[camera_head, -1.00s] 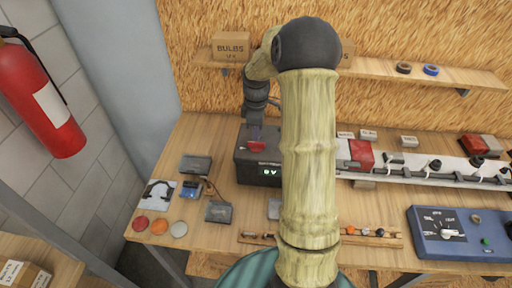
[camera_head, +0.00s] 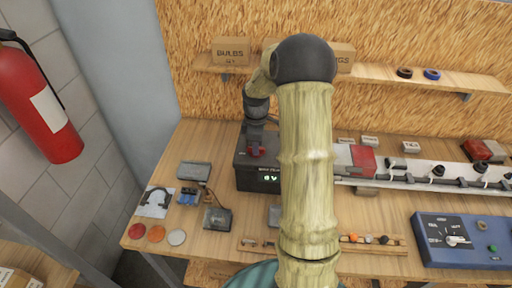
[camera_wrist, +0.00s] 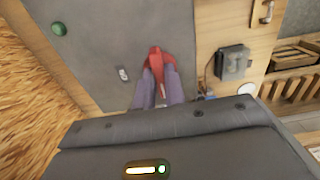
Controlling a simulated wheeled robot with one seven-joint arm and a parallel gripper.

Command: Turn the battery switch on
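The battery box (camera_head: 243,172) is a dark grey case on the bench, with a green display (camera_head: 268,178) that appears to read 0 V. Its red battery switch (camera_head: 256,151) is on top; in the wrist view it is a red knob with a narrow handle (camera_wrist: 156,56). My gripper (camera_head: 254,146) is down at the switch. In the wrist view its two purple-grey fingers (camera_wrist: 160,82) stand close on either side of the red handle. Whether they press on it is not clear. My arm hides the right part of the box.
A shelf (camera_head: 390,70) with boxes runs behind. To the right are a white rail (camera_head: 400,178) with sockets and a blue panel (camera_head: 465,240) with a dial. Small modules (camera_head: 217,218) and coloured discs (camera_head: 155,233) lie left. A fire extinguisher (camera_head: 35,105) hangs at far left.

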